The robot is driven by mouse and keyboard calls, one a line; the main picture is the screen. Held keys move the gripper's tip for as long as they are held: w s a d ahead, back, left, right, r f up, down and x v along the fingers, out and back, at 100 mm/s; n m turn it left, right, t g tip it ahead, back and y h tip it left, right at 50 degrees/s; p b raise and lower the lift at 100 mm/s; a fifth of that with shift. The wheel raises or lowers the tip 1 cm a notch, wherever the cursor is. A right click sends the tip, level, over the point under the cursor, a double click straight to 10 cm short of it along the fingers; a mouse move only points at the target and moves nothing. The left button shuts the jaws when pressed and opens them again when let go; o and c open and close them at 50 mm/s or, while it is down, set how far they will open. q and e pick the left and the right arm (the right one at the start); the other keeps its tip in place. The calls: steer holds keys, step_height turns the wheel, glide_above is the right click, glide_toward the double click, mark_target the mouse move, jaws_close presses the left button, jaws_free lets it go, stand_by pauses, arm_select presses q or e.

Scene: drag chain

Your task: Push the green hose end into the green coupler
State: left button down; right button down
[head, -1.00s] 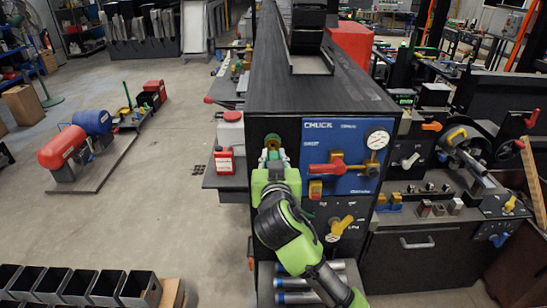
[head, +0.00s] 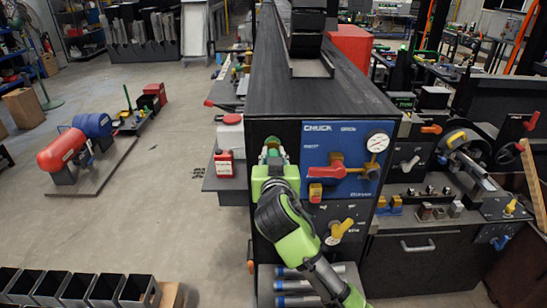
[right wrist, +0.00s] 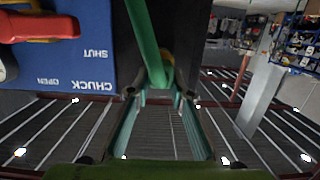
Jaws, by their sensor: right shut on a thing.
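My right gripper (head: 273,158) is at the upper left of the black cabinet front, beside the blue chuck panel. It is shut on the green hose (right wrist: 145,35), which also shows as a small green patch between the fingers in the head view (head: 272,146). In the right wrist view the hose runs from the top edge down to between the fingertips (right wrist: 160,92). My left gripper is out of view.
The blue chuck panel (head: 345,150) has a red handle (head: 326,172) and a gauge (head: 377,141) close to the right of the gripper. A yellow valve handle (head: 342,228) sits lower. A side shelf (head: 222,178) with a red container (head: 223,165) stands to the left.

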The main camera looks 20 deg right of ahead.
steer(key=shift+w+d+r, duration=0.1)
steer(key=shift+w+d, duration=0.1)
steer(key=shift+w, duration=0.35)
steer(key=c, duration=1.7)
jaws_free()
steer(key=shift+w, duration=0.1)
steer(key=shift+s+a, duration=0.1)
steer(key=shift+s, duration=0.2)
steer(key=v, duration=1.1)
steer(key=shift+s+a, duration=0.1)
steer(key=shift+s, duration=0.1)
